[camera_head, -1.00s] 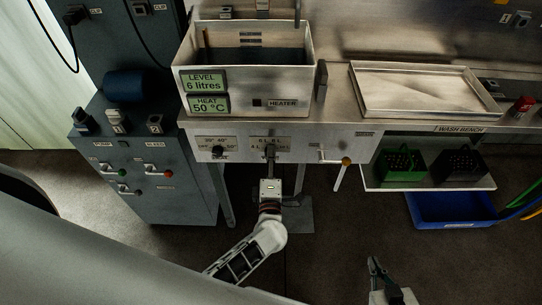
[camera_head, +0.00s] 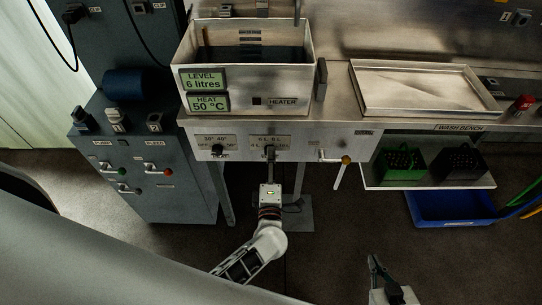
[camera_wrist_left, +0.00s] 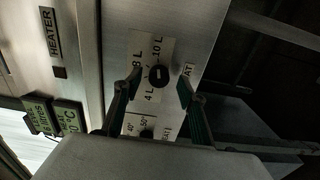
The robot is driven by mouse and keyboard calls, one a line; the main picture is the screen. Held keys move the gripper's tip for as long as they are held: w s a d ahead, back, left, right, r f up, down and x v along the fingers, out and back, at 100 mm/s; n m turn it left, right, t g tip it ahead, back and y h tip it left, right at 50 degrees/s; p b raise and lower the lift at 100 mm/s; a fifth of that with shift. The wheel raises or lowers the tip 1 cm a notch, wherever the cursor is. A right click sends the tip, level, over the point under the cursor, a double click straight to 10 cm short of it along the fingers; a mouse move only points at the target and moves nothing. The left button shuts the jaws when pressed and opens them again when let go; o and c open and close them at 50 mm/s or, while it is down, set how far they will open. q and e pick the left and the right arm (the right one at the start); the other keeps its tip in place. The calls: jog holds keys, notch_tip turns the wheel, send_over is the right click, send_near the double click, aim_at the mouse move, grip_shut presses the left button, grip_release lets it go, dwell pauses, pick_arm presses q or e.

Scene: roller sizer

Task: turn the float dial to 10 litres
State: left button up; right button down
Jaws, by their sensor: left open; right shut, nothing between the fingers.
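The float dial is a round black knob (camera_wrist_left: 158,76) on a pale label plate marked 4 L, 8 L and 10 L in the left wrist view. A short light mark crosses its face; I cannot tell which figure it points at. In the head view its plate (camera_head: 270,141) is on the bench front. My left gripper (camera_head: 270,161) is open in front of the dial, its fingers on either side of the knob; I cannot tell whether they touch it. My right gripper (camera_head: 376,268) is shut and empty, low and away from the bench.
The tank (camera_head: 290,78) bears a display (camera_head: 205,80) reading LEVEL 6 litres and another (camera_head: 208,103) reading HEAT 50 °C. A heat dial (camera_head: 217,150) is left of the float dial. An orange-ended lever (camera_head: 346,161) is at its right. A grey cabinet (camera_head: 165,195) stands left.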

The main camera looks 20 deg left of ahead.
pick_arm(q)
jog(key=v, duration=0.6)
jog(key=shift+d, duration=0.2)
jog(key=x, duration=0.8)
jog(key=shift+a, duration=0.3)
